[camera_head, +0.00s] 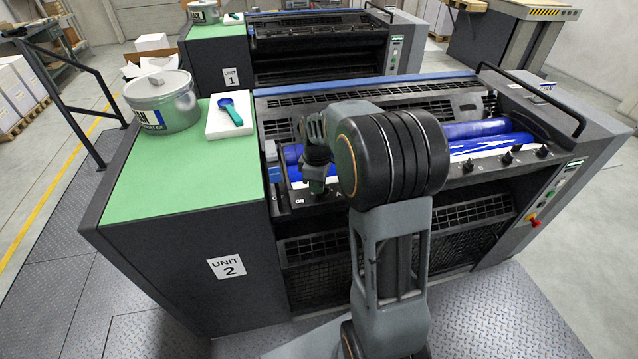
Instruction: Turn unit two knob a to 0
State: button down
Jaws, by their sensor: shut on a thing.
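Unit two (227,268) is the dark press unit with a green top in front of me. My gripper (318,186) points down at the left end of its front knob panel, close to a partly hidden letter there. The gripper is shut on knob a, which the fingers hide almost fully. I cannot read the knob's pointer or its scale. Several other black knobs (506,158) stand in a row on the right part of the panel. My arm hides the middle of the panel.
Blue ink rollers (480,130) lie just behind the panel. A tin (162,103) and a white pad (231,115) with a blue-green tool stand on the green top. A black rail (535,97) and a red stop button (534,221) are at the right. Unit one (300,55) stands behind.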

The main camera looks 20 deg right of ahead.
jog(key=shift+s+a+n, duration=0.1)
jog(key=shift+n, duration=1.3)
jog(key=c, duration=1.2)
grip_release()
notch_tip(320, 180, up, 14)
jog(key=shift+f, duration=0.1)
